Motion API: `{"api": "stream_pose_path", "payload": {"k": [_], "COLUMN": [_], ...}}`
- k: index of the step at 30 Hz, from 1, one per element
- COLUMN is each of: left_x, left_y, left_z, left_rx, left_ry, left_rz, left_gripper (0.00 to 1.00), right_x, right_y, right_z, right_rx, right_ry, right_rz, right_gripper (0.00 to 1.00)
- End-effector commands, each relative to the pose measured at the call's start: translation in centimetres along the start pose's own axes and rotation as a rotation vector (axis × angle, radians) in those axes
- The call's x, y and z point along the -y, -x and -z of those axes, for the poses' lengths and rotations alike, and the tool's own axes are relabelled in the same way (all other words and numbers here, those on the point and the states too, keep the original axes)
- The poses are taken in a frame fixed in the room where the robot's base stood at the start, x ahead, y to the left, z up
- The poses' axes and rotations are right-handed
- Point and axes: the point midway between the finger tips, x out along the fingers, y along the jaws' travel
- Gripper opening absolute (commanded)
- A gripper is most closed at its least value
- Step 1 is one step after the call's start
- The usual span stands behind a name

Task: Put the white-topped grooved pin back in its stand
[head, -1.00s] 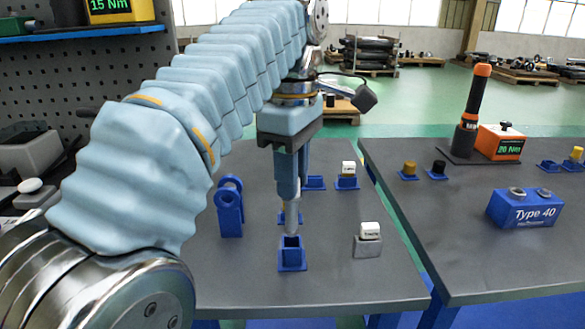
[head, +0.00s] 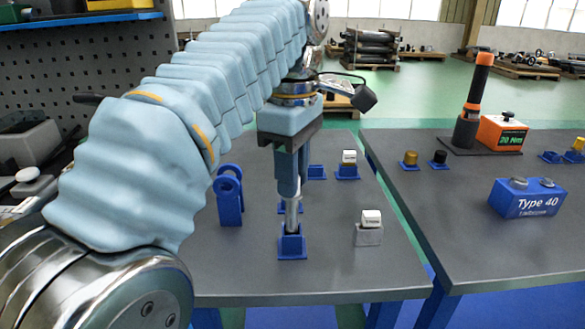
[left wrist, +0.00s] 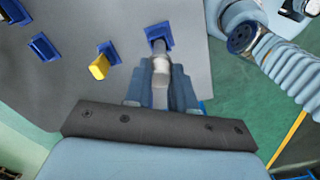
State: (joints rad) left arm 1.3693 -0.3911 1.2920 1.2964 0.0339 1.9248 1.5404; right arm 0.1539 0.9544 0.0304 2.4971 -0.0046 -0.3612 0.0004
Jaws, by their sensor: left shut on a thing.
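My left gripper (head: 290,190) points straight down and is shut on a grey metallic pin (head: 292,217). The pin is upright, and its lower end meets the opening of a blue square stand (head: 292,250). How deep it sits in the opening cannot be told. In the left wrist view the pin (left wrist: 161,70) shows between the fingers, in line with the blue stand (left wrist: 158,34). The fingers hide the pin's upper part. My right gripper is not in view.
A white-topped piece (head: 371,218) on a grey block stands right of the stand. Another white-topped piece (head: 348,157) sits in a blue stand behind. A blue upright bracket (head: 230,197) is on the left. A second table (head: 450,235) lies right, across a gap.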

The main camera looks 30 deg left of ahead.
Motion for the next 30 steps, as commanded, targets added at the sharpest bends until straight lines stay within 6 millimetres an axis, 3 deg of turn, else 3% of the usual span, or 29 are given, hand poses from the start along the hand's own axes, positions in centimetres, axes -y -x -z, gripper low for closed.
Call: {"api": "stream_pose_path", "payload": {"k": [25,26,30], "left_x": [0.0,0.0,0.0], "left_y": [-3.5,-3.4,-3.3], "left_z": [0.0,0.0,0.0], "left_rx": [0.0,0.0,0.0], "left_ry": [0.0,0.001,0.001], "left_rz": [-0.001,-0.001,-0.001], "left_gripper": [0.0,0.28,0.49], "right_x": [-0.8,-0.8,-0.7], "right_y": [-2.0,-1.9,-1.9], "right_z": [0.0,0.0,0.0], "right_rx": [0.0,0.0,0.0], "right_ry": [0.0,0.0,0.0], "right_rz": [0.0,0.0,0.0], "right_gripper": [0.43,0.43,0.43]}}
